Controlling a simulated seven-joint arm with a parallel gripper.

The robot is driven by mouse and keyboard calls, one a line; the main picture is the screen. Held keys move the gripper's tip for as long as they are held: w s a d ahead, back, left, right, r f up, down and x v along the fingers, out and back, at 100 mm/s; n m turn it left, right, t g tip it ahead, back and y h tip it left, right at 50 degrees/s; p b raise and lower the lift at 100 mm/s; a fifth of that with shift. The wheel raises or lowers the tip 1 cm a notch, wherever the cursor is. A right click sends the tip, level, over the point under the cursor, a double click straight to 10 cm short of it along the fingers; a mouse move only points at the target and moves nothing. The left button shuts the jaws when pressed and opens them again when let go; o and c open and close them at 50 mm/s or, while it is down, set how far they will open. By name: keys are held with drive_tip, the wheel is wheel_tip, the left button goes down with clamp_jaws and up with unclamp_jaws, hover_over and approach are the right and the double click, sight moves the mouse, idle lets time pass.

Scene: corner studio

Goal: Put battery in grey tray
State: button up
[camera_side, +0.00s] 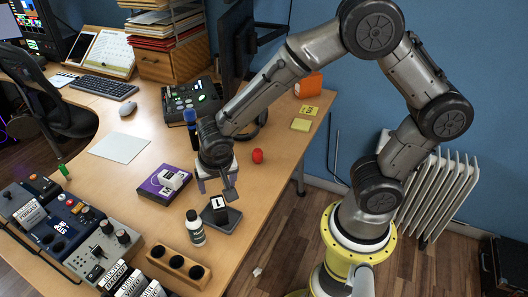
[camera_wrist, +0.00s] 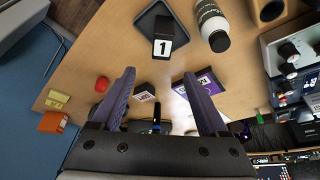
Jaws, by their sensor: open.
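A small green upright cylinder (camera_side: 64,170), by the desk's left edge, looks most like the battery; it also shows in the wrist view (camera_wrist: 259,117). It is too small to be sure. The dark grey tray (camera_side: 234,218) lies near the desk's right edge and shows at the top of the wrist view (camera_wrist: 146,22). A black block (camera_side: 217,211) with a white "1" label stands at or in it; I cannot tell which. My gripper (camera_wrist: 160,85) is open and empty above the desk, behind the tray and well right of the green cylinder in the side view.
A white bottle with a dark cap (camera_side: 195,228) stands beside the tray. A purple box (camera_side: 163,184) lies left of my gripper and a red egg-shaped thing (camera_side: 257,156) to its right. A wooden holder (camera_side: 178,268) and audio gear (camera_side: 60,225) fill the front left.

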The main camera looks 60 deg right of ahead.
drive_tip(key=s+d+r+n+y, duration=0.1)
drive_tip(key=s+d+r+n, duration=0.35)
drive_tip(key=r, duration=0.75)
drive_tip(key=s+d+r+n+t+y, duration=0.1)
drive_tip(key=s+r+n, duration=0.3)
drive_tip(key=s, duration=0.9)
drive_tip(key=shift+r+t+y, duration=0.55)
drive_tip(key=shift+t+y, duration=0.05)
drive_tip(key=shift+t, duration=0.1)
